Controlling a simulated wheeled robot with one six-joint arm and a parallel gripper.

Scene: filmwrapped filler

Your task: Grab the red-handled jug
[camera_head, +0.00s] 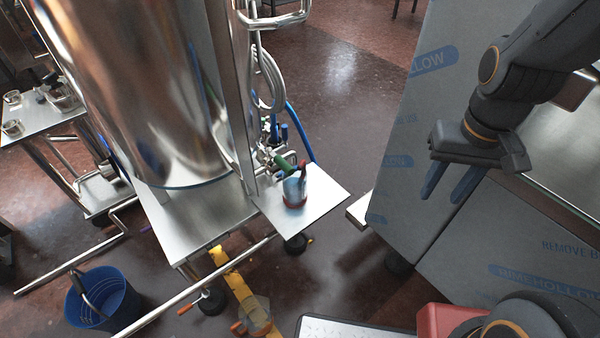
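A small clear jug (294,190) with a red handle and a reddish base stands upright on a steel shelf (325,196) beside the large steel tank. Its handle is at the top right of the jug. My gripper (443,197) is at the right, in front of the film-wrapped panel. Its two blue-grey fingers point down and are apart, with nothing between them. It is well to the right of the jug and does not touch it.
A steel tank (140,90) with pipes and valves (270,150) stands behind the shelf. A film-wrapped panel (400,130) is at the right. A clear container with orange parts (257,313) is at the bottom, and a blue bucket (108,305) is lower left.

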